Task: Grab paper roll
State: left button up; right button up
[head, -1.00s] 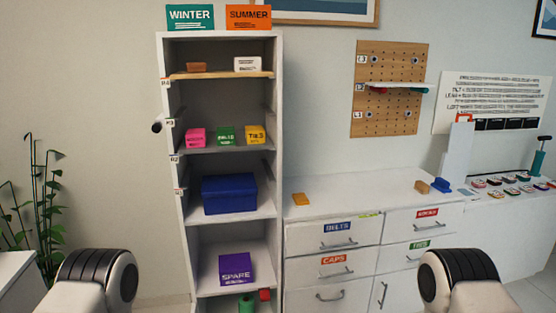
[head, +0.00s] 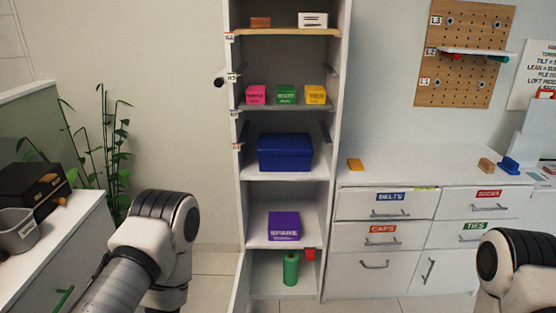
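I cannot make out a thing that is clearly a paper roll. The nearest in shape is a green upright cylinder (head: 290,268) on the bottom level of the open wardrobe (head: 332,200), below the purple SPARE box (head: 284,226); I cannot tell whether it is the roll. Links of my two arms show at the lower left and lower right. Neither gripper is in view.
A blue box (head: 285,152) and small pink, green and yellow boxes stand on higher shelves. A drawer unit (head: 388,260) adjoins the wardrobe on the right. A white cabinet (head: 70,240) bearing a grey bin (head: 18,232) is at left. Floor shows in front of the wardrobe.

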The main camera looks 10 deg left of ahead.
aim_at(291, 258)
jog(key=i+j+z, duration=0.1)
jog(key=i, duration=0.65)
jog(key=i+j, duration=0.15)
jog(key=i, duration=0.6)
jog(key=l+z, duration=0.05)
